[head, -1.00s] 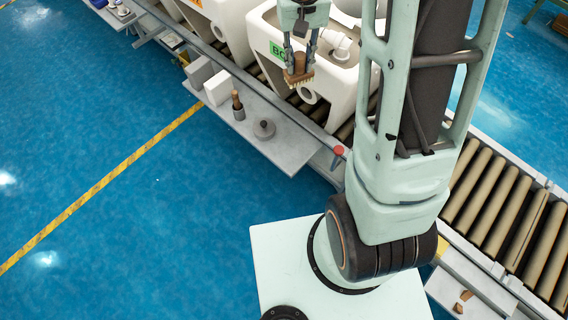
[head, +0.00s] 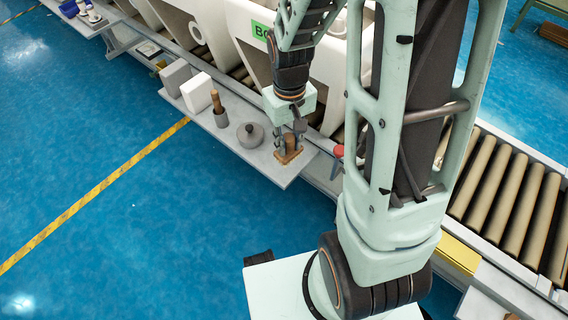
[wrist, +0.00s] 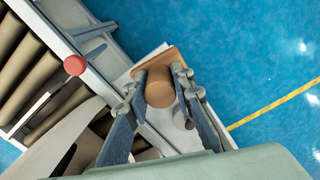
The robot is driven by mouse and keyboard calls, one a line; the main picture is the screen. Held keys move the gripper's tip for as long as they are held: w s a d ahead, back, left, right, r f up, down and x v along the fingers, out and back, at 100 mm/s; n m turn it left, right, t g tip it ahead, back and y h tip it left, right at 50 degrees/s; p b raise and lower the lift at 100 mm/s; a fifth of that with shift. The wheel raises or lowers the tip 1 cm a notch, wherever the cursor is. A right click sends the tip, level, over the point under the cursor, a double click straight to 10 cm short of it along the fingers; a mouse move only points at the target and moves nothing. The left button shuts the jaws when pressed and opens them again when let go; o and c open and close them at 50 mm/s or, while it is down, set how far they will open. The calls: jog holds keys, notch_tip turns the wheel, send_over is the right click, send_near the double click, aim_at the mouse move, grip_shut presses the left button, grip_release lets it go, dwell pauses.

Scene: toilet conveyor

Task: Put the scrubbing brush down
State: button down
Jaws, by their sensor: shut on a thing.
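The scrubbing brush (head: 287,155) is a brown block with a round wooden grip. My gripper (head: 290,138) points down and is shut on it, at the right end of the narrow grey side shelf (head: 262,170). The brush is at or just above the shelf top; I cannot tell whether it touches. In the wrist view the brush (wrist: 160,88) sits between the two fingers of my gripper (wrist: 160,100), with the shelf partly hidden behind it.
On the shelf stand a round grey weight-like object (head: 250,135), a wooden-handled tool in a dark cup (head: 218,108) and white blocks (head: 196,92). White toilets (head: 250,40) stand on the roller conveyor behind. A red button (head: 338,151) is just right of the shelf end.

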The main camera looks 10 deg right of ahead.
jog(key=s+f+n, duration=0.1)
jog(key=s+f, duration=0.2)
jog(key=s, duration=0.2)
jog(key=shift+w+d+f+b, duration=0.15)
jog(key=shift+w+f+b, duration=0.7)
jog(key=shift+w+f, duration=1.4)
jog(key=shift+w+d+f+b, duration=0.15)
jog(key=shift+w+f+b, duration=0.75)
jog(key=shift+w+f, duration=1.35)
jog(key=shift+w+d+f+b, duration=0.15)
jog(key=shift+w+f+b, duration=0.7)
jog(key=shift+w+f, duration=1.4)
jog(key=shift+f, duration=0.2)
jog(key=c, duration=1.7)
grip_release()
jog(key=shift+r, duration=0.1)
notch_tip(320, 180, up, 12)
jog(key=p, duration=0.3)
jog(key=shift+r, duration=0.15)
